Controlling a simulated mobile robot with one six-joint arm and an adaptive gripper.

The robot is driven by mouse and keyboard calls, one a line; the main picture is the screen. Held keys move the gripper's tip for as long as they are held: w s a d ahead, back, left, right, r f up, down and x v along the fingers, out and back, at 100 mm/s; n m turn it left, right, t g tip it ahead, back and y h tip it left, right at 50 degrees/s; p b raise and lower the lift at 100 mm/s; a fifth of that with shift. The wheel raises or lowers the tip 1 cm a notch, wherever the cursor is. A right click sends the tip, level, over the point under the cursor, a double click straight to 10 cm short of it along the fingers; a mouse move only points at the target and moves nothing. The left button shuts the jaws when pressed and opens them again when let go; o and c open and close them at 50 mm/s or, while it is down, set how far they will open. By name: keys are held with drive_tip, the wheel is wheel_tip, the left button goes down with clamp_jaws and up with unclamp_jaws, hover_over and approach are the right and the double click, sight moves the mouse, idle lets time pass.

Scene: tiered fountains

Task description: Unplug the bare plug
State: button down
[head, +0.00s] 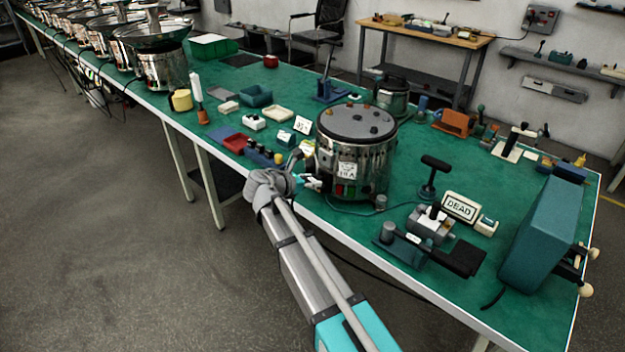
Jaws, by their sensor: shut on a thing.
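My gripper (311,183) is at the bench's front edge, just left of the base of a shiny steel drum (335,160). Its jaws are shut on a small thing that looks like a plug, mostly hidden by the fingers. I cannot tell whether this is the bare plug. A thin cable (365,211) runs along the bench from the drum's base.
A "DEAD" sign (460,207) stands right of the drum, near a grey device (430,223) and a black-handled clamp (434,178). A large teal box (541,235) is at the right end. Small trays and blocks crowd the left. Steel fountains (150,45) line the far left.

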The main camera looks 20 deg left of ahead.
drive_tip(key=shift+s+a, duration=0.4)
drive_tip(key=shift+s, duration=0.3)
